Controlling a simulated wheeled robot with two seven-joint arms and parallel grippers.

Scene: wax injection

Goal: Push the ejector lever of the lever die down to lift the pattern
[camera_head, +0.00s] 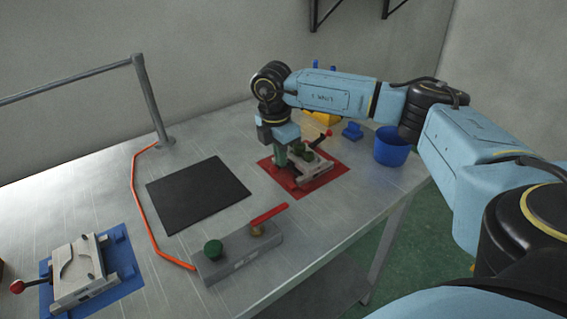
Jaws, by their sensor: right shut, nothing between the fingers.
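A grey die (313,172) lies on a red mat (341,173) towards the right of the table. A dark lever with a red knob (328,133) sticks up at its back right. A dark green piece (301,152) shows on the die; I cannot tell if it is the pattern. My right gripper (281,163) points down at the left edge of this die, shut and empty. Its fingertips are small and I cannot tell if they touch. A second grey die (76,270) lies on a blue mat (124,262) at the left, its red-knobbed lever (17,287) pointing left. My left gripper is out of view.
A grey block (238,257) with a green knob and a red handle stands at the front edge. A blue tub (391,147) and small blue piece (352,131) stand right.

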